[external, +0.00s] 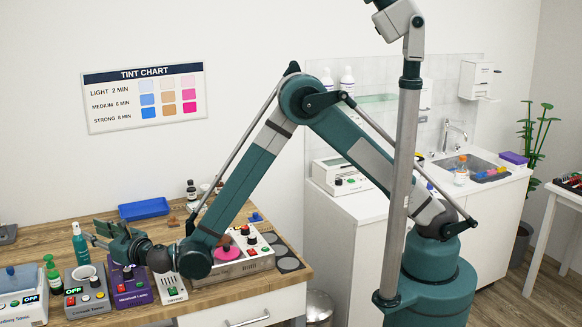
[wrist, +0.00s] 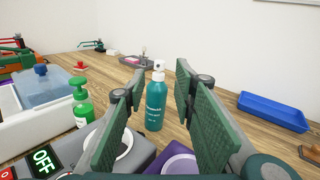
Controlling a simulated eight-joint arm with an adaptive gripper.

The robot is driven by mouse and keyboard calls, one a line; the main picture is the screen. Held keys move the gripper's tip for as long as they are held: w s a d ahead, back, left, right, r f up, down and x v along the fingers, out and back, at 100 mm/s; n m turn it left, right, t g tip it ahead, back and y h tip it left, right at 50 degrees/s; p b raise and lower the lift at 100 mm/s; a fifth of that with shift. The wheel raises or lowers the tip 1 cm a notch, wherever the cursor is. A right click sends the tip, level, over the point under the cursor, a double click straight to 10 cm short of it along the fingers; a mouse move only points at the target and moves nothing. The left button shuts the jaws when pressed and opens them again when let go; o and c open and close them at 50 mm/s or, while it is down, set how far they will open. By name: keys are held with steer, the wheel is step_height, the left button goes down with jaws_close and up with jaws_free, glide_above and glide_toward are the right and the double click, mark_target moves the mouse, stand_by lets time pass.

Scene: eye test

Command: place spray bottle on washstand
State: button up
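The spray bottle is a teal bottle with a white top (wrist: 156,104). It stands upright on the wooden table. In the external view the bottle (external: 79,246) is at the left, just beyond my fingertips. My gripper (external: 102,234) is low over the table, pointing left at the bottle. In the wrist view my gripper (wrist: 160,88) is open and empty, with the bottle showing in the gap between its fingers. It seems to be a little ahead of them; exact depth is unclear. The washstand (external: 496,212) is a white cabinet with a sink and tap at the right of the external view.
A green pump bottle (wrist: 82,105) stands left of the spray bottle. Devices with buttons (external: 87,290) crowd the table's front. A blue tray (external: 144,209) lies behind. A white cabinet (external: 345,225) stands between.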

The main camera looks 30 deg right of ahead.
steer(key=shift+s+d, duration=0.25)
steer(key=shift+s, duration=0.1)
stand_by(0.9)
